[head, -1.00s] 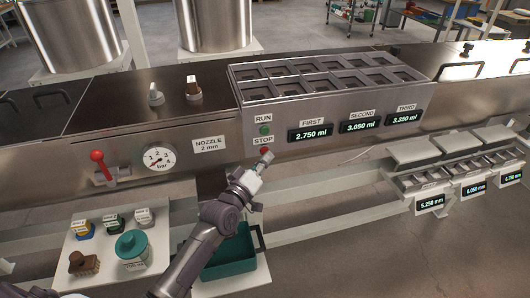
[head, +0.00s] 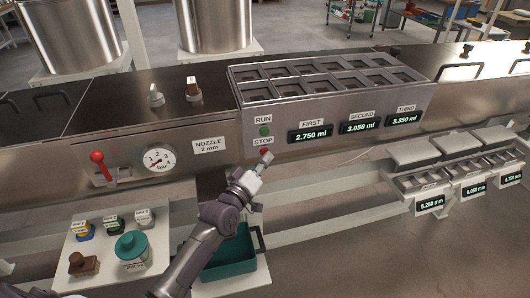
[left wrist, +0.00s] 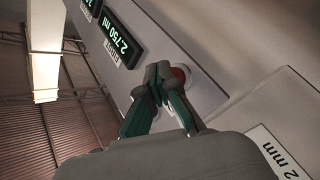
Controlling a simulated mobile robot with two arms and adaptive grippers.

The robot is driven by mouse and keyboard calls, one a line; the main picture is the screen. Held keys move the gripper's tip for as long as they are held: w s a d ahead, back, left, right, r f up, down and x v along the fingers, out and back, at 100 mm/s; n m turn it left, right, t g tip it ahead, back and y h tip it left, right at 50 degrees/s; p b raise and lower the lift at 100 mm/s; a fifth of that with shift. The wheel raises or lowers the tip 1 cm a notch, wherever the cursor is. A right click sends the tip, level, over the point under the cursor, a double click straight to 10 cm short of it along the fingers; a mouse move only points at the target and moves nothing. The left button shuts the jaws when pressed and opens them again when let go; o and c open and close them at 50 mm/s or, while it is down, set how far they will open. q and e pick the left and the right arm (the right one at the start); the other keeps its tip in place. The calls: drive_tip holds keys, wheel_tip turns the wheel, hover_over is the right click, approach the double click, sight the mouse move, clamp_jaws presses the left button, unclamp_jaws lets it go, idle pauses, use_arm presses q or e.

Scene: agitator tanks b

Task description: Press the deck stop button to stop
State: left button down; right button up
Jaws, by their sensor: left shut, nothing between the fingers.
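The red stop button (head: 264,151) is on the steel front panel, just below the STOP label (head: 263,141). The green run button (head: 264,130) is above it. My left gripper (head: 267,158) is shut and empty, its tips right at the stop button in the head view. In the left wrist view the shut fingertips (left wrist: 157,73) cover part of the red button (left wrist: 180,74), and its right side shows. I cannot tell whether the tips touch the button. My right gripper is not in view.
Displays (head: 310,135) sit right of the buttons. A pressure gauge (head: 158,160) and a red-knobbed lever (head: 98,160) are on the left. A teal bin (head: 236,264) is below my left arm. A tray with bottles (head: 75,255) stands lower left.

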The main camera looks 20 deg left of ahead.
use_arm(q)
drive_tip(key=shift+s+d+p, duration=0.3)
drive_tip(key=shift+s+d, duration=0.05)
drive_tip(key=shift+s, duration=0.2)
drive_tip(key=shift+s+d, duration=0.1)
drive_tip(key=s+d+p, duration=0.1)
drive_tip(key=s, duration=0.1)
drive_tip(key=s+d+p, duration=0.1)
drive_tip(key=s, duration=0.1)
drive_tip(key=shift+d+p, duration=0.3)
drive_tip(key=shift+f, duration=0.1)
idle(0.4)
